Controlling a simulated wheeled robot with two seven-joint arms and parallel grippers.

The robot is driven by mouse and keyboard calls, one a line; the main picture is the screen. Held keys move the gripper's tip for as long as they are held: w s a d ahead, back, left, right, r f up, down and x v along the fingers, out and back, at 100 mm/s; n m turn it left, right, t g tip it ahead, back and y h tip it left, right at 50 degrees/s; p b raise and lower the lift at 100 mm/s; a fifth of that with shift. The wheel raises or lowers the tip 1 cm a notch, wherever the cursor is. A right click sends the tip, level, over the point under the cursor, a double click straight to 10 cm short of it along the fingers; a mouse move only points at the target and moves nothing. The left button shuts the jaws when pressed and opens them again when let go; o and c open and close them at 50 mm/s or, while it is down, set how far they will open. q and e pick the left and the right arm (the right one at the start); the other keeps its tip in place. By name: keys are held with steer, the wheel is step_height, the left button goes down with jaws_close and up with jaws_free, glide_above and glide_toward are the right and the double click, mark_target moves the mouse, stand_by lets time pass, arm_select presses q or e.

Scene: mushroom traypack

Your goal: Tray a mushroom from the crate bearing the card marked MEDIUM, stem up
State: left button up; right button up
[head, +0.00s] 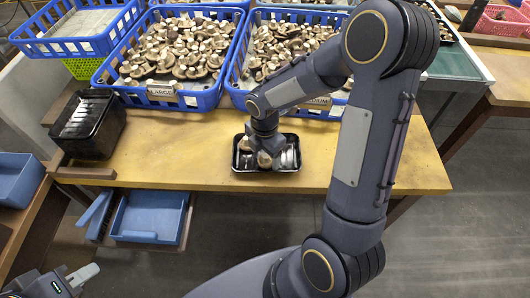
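The black tray (266,170) sits near the front edge of the wooden table and holds a few mushrooms (264,159), some pale, too small to tell how each lies. The blue crate with the partly covered MEDIUM card (319,101) stands behind it, full of brown mushrooms (283,48). My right arm crosses in front of this crate. My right gripper (264,147) points down into the tray, right at the mushrooms; whether it grips one is unclear. My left gripper (84,276) is low at the bottom left, away from the table, its fingers only partly visible.
A blue crate marked LARGE (161,93) of mushrooms stands to the left, with another blue crate (77,46) beyond. A black container (88,125) holds stacked trays at the table's left. A blue bin (148,217) sits below the edge. Table left of the tray is clear.

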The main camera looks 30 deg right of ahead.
steer(key=shift+r+p, duration=0.45)
steer(key=shift+r, duration=3.45)
